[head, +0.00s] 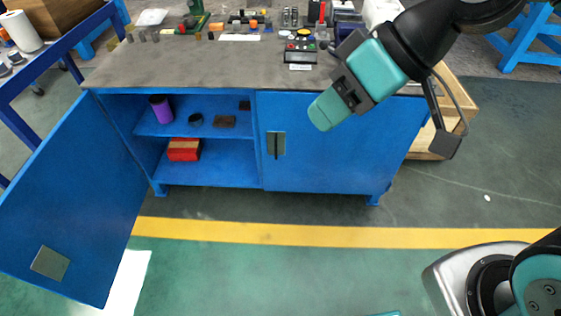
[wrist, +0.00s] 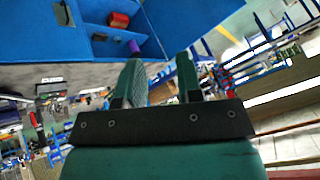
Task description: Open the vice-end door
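A blue workbench cabinet has two doors. The left door (head: 75,200) stands swung wide open toward me, with a grey plate low on its face. The right door (head: 330,150) looks shut; its grey plate with a dark handle (head: 275,145) is near its left edge, and also shows in the wrist view (wrist: 63,14). My gripper (head: 325,113) is in front of the right door's upper part in the head view, right of the handle and apart from it. In the wrist view its two green fingers (wrist: 160,75) are spread and empty. I cannot clearly pick out the vice.
The open left bay holds a purple cup (head: 161,108), a red box (head: 184,149) and small dark items. A wooden crate (head: 455,100) stands at right. The floor in front is clear.

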